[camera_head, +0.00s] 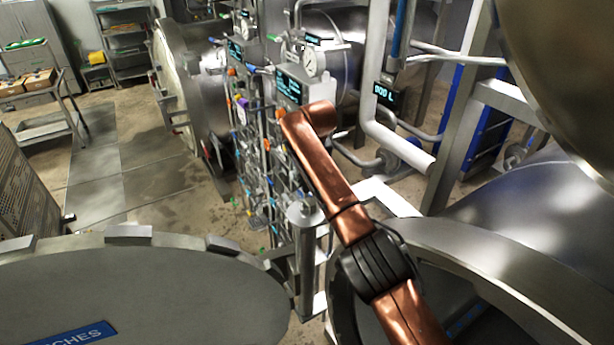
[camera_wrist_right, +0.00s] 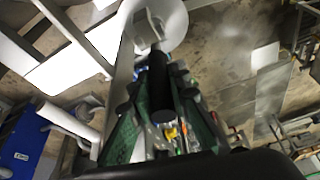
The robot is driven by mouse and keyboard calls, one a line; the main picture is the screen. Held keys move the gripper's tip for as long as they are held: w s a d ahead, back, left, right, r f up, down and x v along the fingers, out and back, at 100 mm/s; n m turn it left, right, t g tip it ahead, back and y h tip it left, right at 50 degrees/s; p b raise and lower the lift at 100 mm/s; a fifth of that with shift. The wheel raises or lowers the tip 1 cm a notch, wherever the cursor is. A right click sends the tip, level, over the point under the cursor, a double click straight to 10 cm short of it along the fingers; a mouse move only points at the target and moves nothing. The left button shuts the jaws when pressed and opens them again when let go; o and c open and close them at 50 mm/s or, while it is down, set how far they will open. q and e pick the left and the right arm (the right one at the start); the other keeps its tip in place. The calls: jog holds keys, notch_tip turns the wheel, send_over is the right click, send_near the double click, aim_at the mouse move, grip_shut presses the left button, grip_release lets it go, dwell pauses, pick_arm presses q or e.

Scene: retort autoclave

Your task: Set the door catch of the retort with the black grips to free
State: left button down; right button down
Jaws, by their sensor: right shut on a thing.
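In the right wrist view, a black cylindrical grip (camera_wrist_right: 158,88) lies between the green-sided fingers of my right gripper (camera_wrist_right: 160,108), which is shut on it. The grip's far end meets a grey metal bracket (camera_wrist_right: 149,27) in front of a pale round post. I cannot tell the setting of the catch. In the head view, my copper right arm reaches up from the bottom right toward the instrument panel; its gripper and the grip are hidden there. A large grey retort door (camera_head: 150,285) stands open at the lower left, beside a retort opening (camera_head: 470,262). My left gripper is out of view.
A panel of valves and coloured handles (camera_head: 262,150) stands mid-picture, with gauges and displays above. Another retort (camera_head: 190,85) stands behind it. Pipes and a steel frame (camera_head: 460,110) crowd the right. Open floor (camera_head: 140,150) lies at the left, near a trolley (camera_head: 45,120).

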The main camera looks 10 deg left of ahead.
jog(key=c, duration=1.8)
grip_release()
jog(key=shift+w+a, duration=0.1)
jog(key=v, duration=1.2)
